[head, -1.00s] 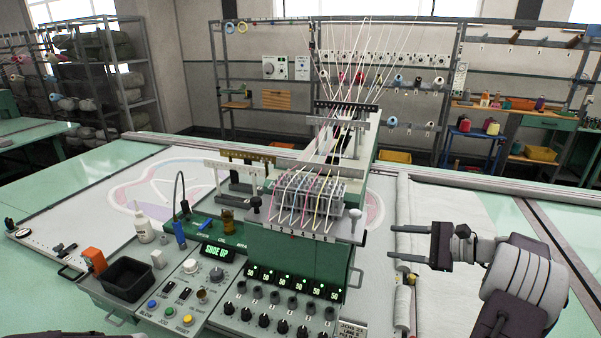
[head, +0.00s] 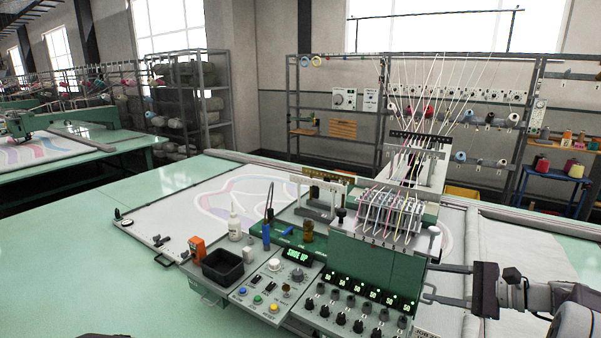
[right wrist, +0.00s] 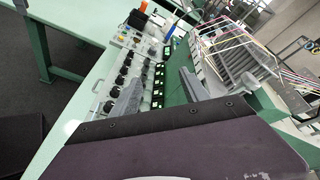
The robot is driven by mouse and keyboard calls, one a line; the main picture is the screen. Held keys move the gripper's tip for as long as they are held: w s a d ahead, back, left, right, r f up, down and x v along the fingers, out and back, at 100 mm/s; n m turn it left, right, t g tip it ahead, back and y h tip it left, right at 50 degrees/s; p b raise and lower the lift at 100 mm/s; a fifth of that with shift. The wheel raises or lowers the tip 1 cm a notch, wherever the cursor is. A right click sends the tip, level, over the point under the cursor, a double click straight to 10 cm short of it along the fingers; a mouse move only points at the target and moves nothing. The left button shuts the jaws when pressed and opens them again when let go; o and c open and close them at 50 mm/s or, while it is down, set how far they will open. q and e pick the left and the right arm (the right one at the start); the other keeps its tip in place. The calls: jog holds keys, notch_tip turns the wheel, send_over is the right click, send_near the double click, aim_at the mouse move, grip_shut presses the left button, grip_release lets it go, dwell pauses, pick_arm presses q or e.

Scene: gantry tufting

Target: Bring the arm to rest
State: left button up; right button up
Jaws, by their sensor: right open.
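My right gripper (head: 430,282) is open and empty beside the right side of the green tufting head (head: 375,262). Its two fingers point left, one above the other, and it holds nothing. I cannot tell whether the fingertips touch the green housing. In the right wrist view the spread fingers of the right gripper (right wrist: 163,76) show against the control panel (right wrist: 128,60), with a gap between them. My left gripper is not in view; only a dark piece shows at the bottom left edge of the head view.
Threads run up from the needle block (head: 390,212) to a rack (head: 345,128). The green table (head: 80,270) is clear at left.

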jog(key=s+a+r+n+g, duration=0.1)
jog(key=a+n+g, duration=0.1)
jog(key=a, duration=0.5)
jog(key=s+a+n+g, duration=0.2)
jog(key=a, duration=0.6)
jog(key=s+a+f+n+g+h, duration=0.25)
jog(key=s+a+f+g, duration=0.2)
jog(key=s+a, duration=0.3)
jog(key=s+f+n+g+h, duration=0.2)
jog(key=s+f+n+h, duration=0.3)
jog(key=s+f, duration=0.45)
jog(key=s+d+f+n+t+h, duration=0.2)
jog(key=d+f+n+t+h, duration=0.1)
jog(key=d, duration=0.4)
jog(key=shift+d+f+n+h, duration=0.35)
jog(key=shift+f+n, duration=0.5)
jog(key=shift+n, duration=0.3)
jog(key=shift+s, duration=0.1)
